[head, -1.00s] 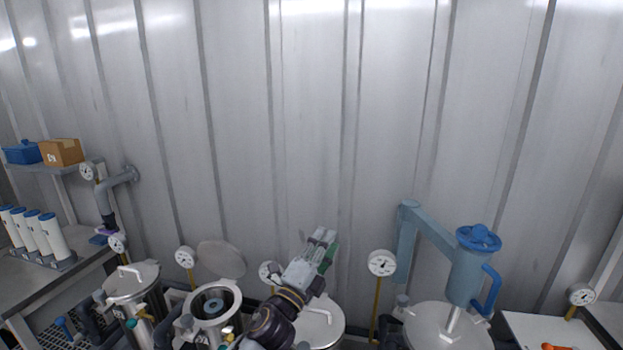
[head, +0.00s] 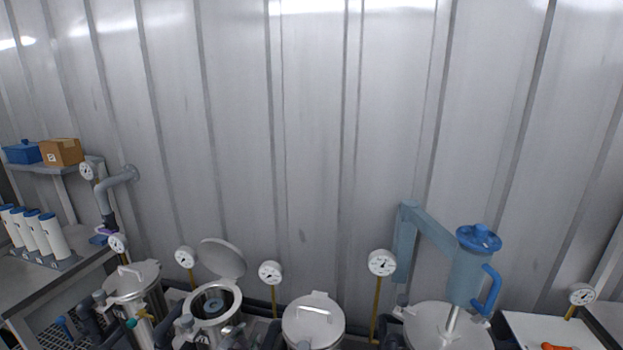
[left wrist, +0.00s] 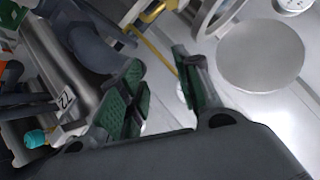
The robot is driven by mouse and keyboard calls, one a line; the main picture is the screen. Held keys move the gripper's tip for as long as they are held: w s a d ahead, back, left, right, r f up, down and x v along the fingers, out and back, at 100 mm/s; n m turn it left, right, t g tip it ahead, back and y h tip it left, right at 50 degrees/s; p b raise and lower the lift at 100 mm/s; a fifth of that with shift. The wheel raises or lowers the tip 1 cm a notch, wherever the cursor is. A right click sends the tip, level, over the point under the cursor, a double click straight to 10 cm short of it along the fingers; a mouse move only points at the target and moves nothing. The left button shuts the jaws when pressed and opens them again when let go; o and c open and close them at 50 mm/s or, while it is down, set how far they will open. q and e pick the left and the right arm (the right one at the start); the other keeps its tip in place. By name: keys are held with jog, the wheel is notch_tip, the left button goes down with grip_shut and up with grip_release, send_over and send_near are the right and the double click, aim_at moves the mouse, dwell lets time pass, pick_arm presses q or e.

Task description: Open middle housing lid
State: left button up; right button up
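The middle housing (head: 213,304) is a steel vessel with its mouth uncovered. Its round grey lid (head: 222,258) stands tipped up behind the mouth. The left housing's lid (head: 132,281) and the right housing's lid (head: 313,322) lie flat on their vessels, each with a bar handle. In the left wrist view, my left gripper (left wrist: 158,62) has its green-padded fingers apart with nothing between them. A round grey disc (left wrist: 262,55), apparently a lid, is right of the fingers and apart from them. My left gripper cannot be made out in the head view. My right gripper is in neither view.
Gauges on yellow stems, such as one gauge (head: 270,272), stand behind the vessels. A wide lidded vessel (head: 425,318) with a blue arm (head: 430,235) stands at the right. White cylinders (head: 48,235) stand on the left bench. Pipes crowd the spaces between vessels.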

pick_arm(q)
jog(key=s+a+f+n+g, duration=0.25)
jog(key=s+f+g, duration=0.2)
jog(key=s, duration=0.55)
jog(key=s+a+f+n+g, duration=0.25)
jog(key=s+f, duration=0.25)
jog(key=s, duration=0.5)
notch_tip(320, 180, down, 33)
jog(key=s+g, duration=0.2)
jog(key=s, duration=0.1)
jog(key=s+a+f, duration=0.2)
jog(key=s+f, duration=0.7)
jog(key=s, duration=0.1)
jog(key=s+a+f+g, duration=0.1)
jog(key=s+a+f, duration=0.1)
jog(key=s+f, duration=0.8)
jog(key=shift+s+a+f+m, duration=0.25)
jog(key=shift+s+a+m, duration=0.1)
jog(key=shift+s, duration=0.45)
